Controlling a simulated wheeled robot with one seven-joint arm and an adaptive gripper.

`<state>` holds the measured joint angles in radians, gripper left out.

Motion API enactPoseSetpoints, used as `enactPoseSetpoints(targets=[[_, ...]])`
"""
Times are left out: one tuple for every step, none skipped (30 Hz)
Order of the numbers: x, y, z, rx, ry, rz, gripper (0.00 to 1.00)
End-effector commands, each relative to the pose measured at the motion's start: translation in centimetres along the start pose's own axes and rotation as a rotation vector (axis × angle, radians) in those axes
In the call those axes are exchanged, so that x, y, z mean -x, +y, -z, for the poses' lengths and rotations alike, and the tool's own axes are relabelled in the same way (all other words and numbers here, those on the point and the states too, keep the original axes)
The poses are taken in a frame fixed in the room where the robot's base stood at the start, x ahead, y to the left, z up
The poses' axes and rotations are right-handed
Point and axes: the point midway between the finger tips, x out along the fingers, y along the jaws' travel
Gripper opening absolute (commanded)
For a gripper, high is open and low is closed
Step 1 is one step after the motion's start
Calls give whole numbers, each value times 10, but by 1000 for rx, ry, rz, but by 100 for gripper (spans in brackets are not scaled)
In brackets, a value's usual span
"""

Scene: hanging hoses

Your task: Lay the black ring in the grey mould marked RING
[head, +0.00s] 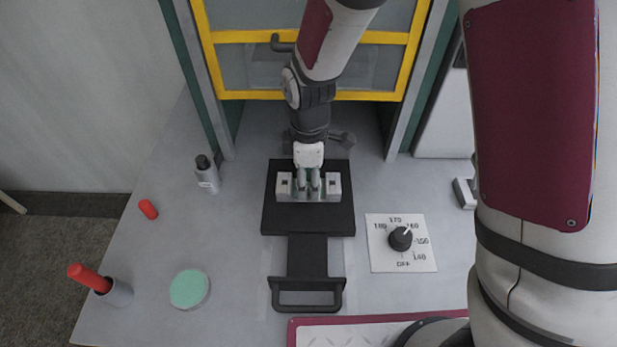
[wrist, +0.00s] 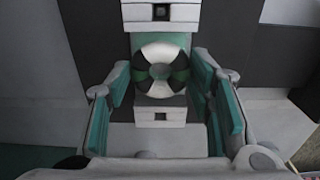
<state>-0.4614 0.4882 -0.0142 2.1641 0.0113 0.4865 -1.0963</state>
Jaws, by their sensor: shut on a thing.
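My gripper (head: 316,188) points down over a light grey block mould (head: 284,188) on a black sliding plate (head: 285,223). In the wrist view, a round ring with dark and shiny white parts (wrist: 160,51) lies between the two teal-padded fingers of my gripper (wrist: 161,80). The fingers are shut on it from left and right. The ring sits between the mould's two raised blocks, each with a small dark square (wrist: 160,115). I cannot tell whether it rests on the mould floor. No RING lettering is readable. In the head view the fingers hide the ring.
A yellow-framed guard (head: 310,37) stands behind the plate. A dial (head: 400,239) is to the right, and a black handle (head: 308,307) is in front.

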Motion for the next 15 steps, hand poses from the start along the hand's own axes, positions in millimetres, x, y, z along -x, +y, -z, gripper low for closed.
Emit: enactPoseSetpoints(targets=[[-4, 1, 0, 0, 0, 0, 26], [-4, 1, 0, -1, 0, -1, 26], [-3, 0, 0, -1, 0, -1, 26], [-3, 0, 0, -1, 1, -1, 26], [-2, 0, 0, -1, 1, -1, 26], [-2, 0, 0, 0, 1, -1, 26], [-2, 0, 0, -1, 1, -1, 26], [-3, 0, 0, 0, 0, -1, 26], [-4, 0, 0, 0, 0, -1, 26], [-5, 0, 0, 0, 0, -1, 26], [-6, 0, 0, 0, 0, -1, 26], [-6, 0, 0, 0, 0, -1, 50], [-6, 0, 0, 0, 0, -1, 57], [-6, 0, 0, 0, 0, -1, 64], [-6, 0, 0, 0, 0, -1, 68]])
